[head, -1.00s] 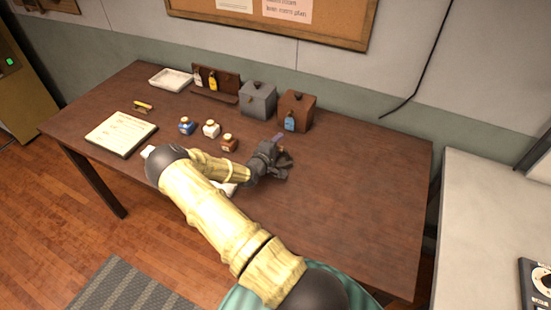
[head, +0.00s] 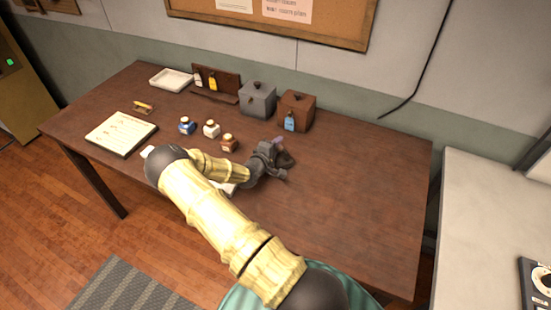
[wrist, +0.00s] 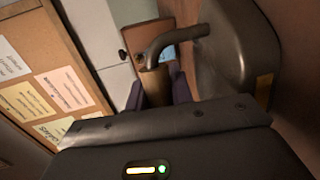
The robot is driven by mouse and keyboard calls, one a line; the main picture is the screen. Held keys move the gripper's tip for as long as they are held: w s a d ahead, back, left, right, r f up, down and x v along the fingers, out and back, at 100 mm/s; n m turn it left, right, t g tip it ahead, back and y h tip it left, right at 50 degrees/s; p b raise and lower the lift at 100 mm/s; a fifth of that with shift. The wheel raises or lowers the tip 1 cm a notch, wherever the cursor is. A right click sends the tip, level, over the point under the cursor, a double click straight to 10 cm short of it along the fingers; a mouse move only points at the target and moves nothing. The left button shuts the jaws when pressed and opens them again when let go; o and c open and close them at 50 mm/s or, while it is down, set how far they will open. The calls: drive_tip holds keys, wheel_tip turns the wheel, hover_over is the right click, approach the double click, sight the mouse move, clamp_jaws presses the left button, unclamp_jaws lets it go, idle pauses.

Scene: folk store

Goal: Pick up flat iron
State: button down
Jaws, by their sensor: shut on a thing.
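The flat iron is dark metal with a bent handle, and its heavy body (wrist: 238,50) fills the upper right of the wrist view. My gripper's purple fingers (wrist: 164,88) are shut on the iron's handle (wrist: 170,42). In the head view my gripper (head: 277,147) is over the middle right of the table, with the iron (head: 285,159) just beyond it, small and partly hidden by the gripper. I cannot tell whether the iron touches the tabletop.
Small ink jars (head: 211,129) stand to the left. The table's right side is clear.

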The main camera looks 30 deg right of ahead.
drive_tip(key=shift+w, duration=0.1)
idle(0.6)
drive_tip(key=shift+r, duration=0.1)
drive_tip(key=shift+r, duration=0.1)
drive_tip(key=shift+w+r, duration=0.1)
drive_tip(key=shift+r, duration=0.4)
wheel_tip(320, 180, up, 9)
drive_tip(key=b, duration=0.2)
idle(0.5)
